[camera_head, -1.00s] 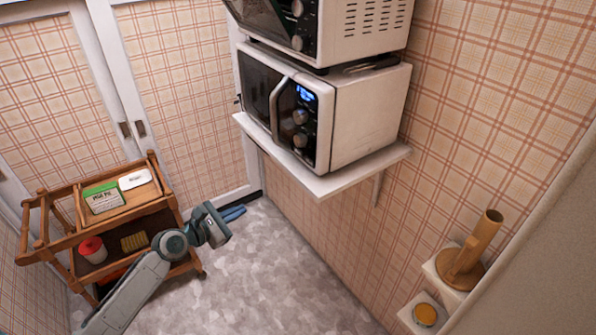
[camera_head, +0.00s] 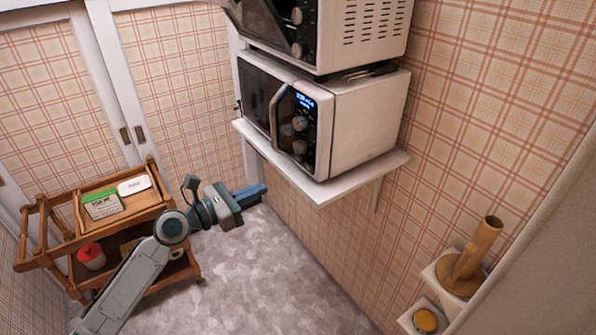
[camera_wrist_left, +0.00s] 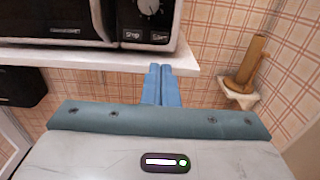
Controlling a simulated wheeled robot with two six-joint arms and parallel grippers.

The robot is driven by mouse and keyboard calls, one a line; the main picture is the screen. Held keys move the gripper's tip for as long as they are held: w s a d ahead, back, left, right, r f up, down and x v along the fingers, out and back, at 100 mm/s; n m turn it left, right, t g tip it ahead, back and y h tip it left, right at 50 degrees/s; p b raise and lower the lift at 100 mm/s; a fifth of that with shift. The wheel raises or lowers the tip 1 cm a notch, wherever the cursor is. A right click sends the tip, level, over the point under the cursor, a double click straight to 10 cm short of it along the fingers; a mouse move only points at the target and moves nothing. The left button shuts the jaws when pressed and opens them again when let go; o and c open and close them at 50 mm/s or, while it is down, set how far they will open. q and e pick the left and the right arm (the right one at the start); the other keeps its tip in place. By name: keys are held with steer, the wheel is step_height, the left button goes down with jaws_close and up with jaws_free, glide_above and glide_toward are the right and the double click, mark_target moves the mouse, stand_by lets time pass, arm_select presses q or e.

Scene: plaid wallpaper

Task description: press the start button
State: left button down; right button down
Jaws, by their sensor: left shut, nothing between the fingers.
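A white microwave (camera_head: 358,125) with a dark door, silver handle, lit blue display and round knobs stands on a wall shelf. In the left wrist view its front is close, with a knob and the buttons marked Stop (camera_wrist_left: 132,35) and Start (camera_wrist_left: 160,37) near its lower right corner. My left gripper (camera_head: 262,189) is shut and empty, below and left of the shelf front in the head view. Its blue fingertips (camera_wrist_left: 160,68) show just below the Start button in the left wrist view, apart from it as far as I can tell. My right gripper is not in view.
The white shelf (camera_head: 330,192) juts out under the microwave, and a second oven (camera_head: 365,30) sits on top. A wooden cart (camera_head: 140,205) with boxes stands at left. Small wall shelves at right hold a wooden holder (camera_head: 472,258). The floor (camera_head: 270,290) is clear.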

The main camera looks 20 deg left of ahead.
mark_target(309, 168)
arm_select(q)
steer(key=p+x, duration=0.3)
steer(key=x, duration=0.8)
steer(key=shift+w+d+r, duration=0.1)
steer(key=shift+w+d, duration=0.3)
steer(key=shift+w, duration=0.05)
